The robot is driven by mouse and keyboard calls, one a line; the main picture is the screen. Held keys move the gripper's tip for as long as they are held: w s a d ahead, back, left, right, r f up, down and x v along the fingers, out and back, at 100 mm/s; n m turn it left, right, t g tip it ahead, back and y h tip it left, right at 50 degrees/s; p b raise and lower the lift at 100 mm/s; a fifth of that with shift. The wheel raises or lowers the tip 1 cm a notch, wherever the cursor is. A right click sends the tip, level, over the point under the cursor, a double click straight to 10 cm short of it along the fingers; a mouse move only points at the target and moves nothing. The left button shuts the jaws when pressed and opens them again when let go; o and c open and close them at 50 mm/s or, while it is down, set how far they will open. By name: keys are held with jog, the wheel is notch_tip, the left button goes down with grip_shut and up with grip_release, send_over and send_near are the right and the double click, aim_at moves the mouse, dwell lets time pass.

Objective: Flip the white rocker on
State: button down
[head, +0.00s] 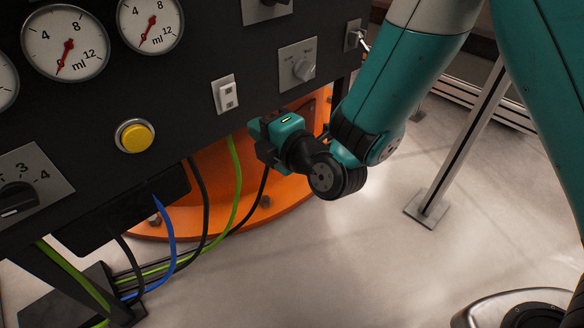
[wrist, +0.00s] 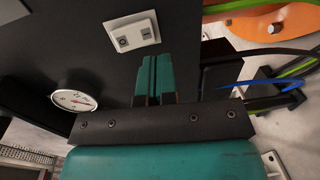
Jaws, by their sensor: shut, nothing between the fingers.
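The white rocker (head: 227,95) sits on a small pale plate on the dark panel, right of the yellow button in the head view. In the wrist view the rocker (wrist: 132,34) shows just beyond and to the left of the fingertips. Which side of it is pressed in is too small to tell. My gripper (head: 262,138) is below and to the right of the rocker in the head view, near the panel's lower edge. In the wrist view its teal fingers (wrist: 154,75) are together, with nothing between them and apart from the rocker.
The dark panel also bears a yellow button (head: 135,136), a grey knob plate (head: 298,65), a numbered selector (head: 20,190) and round gauges (head: 66,42). Green, blue and black cables hang below it, before an orange base (head: 185,185). A metal post (head: 465,140) stands right.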

jog(key=s+d+f+b, duration=0.1)
jog(key=s+d+b, duration=0.3)
jog(key=b, duration=0.6)
jog(key=shift+s+d, duration=0.25)
jog(key=shift+s, duration=0.55)
